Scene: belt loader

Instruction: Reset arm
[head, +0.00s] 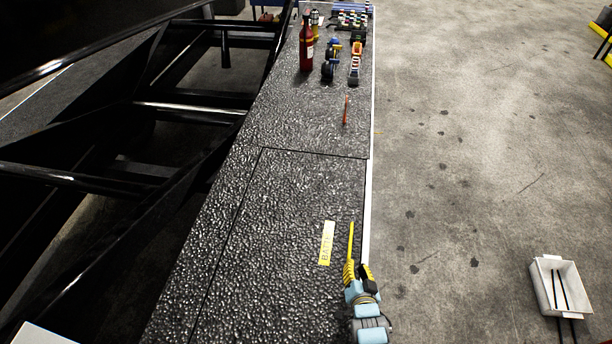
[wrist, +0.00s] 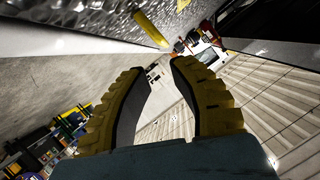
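My gripper (head: 358,266) is at the right edge of the dark textured walkway (head: 290,220), low in the head view. In the wrist view its two yellow, ribbed fingers with dark inner pads (wrist: 159,66) stand apart, with nothing between them. A thin yellow strip (head: 351,242) is just beyond the fingertips in the head view; I cannot tell whether it touches them. A yellow bar also shows on the dark surface in the wrist view (wrist: 151,30), clear of the fingers.
A yellow label (head: 326,243) is on the walkway left of my gripper. Farther off are an orange stick (head: 346,111), a red bottle (head: 306,46) and several tools. Black frame beams (head: 190,108) line the left. A white bin (head: 556,287) stands on open floor at right.

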